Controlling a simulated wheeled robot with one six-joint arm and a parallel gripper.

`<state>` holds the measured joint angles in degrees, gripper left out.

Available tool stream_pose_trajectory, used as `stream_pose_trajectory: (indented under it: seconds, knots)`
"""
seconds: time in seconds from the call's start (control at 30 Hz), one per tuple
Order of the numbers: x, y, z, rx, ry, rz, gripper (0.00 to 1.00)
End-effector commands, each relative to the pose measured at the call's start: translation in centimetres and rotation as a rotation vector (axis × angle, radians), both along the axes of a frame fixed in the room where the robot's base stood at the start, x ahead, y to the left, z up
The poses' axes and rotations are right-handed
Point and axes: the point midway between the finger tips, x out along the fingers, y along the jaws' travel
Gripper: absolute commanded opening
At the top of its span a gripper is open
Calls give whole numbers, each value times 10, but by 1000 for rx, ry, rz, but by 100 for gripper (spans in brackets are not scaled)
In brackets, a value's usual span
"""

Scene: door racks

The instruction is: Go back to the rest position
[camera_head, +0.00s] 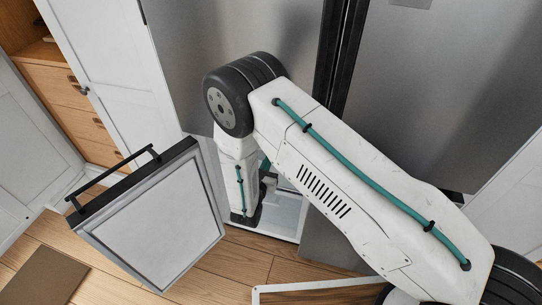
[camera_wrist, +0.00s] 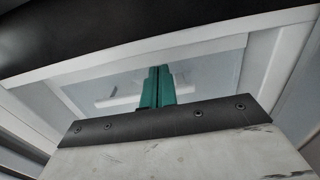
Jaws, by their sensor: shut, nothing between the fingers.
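My gripper shows in the wrist view as two teal fingers (camera_wrist: 157,87) pressed together, with nothing between them. In the head view my arm crosses from the lower right to the centre and bends downward, and it hides the gripper's fingertips. The arm's end is in front of a low, open white compartment (camera_head: 290,212) under the steel front. An open door or drawer front (camera_head: 150,215) with a grey frame and a black bar handle (camera_head: 113,178) stands to the left of the arm's end.
Steel panels (camera_head: 440,75) stand behind the arm. A white cabinet door (camera_head: 110,65) and wooden drawers (camera_head: 85,115) are at the left. A brown mat (camera_head: 45,276) lies on the wood floor (camera_head: 215,275). A white-framed panel edge (camera_head: 320,287) is at the bottom.

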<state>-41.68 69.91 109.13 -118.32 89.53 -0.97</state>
Motion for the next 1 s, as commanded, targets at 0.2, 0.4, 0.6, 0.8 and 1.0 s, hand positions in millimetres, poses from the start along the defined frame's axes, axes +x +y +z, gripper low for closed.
stream_pose_trajectory:
  seconds: [0.2, 0.4, 0.6, 0.8, 1.0]
  knots:
    - [-50, 20, 0, -4, 1, 6, 0]
    - [-77, 28, 0, -2, 2, 3, 0]
    - [-85, 29, -1, -2, 2, -1, 0]
    - [-86, 26, -3, -4, 12, -18, 0]
    - [-109, -17, -3, -14, 60, -204, 0]
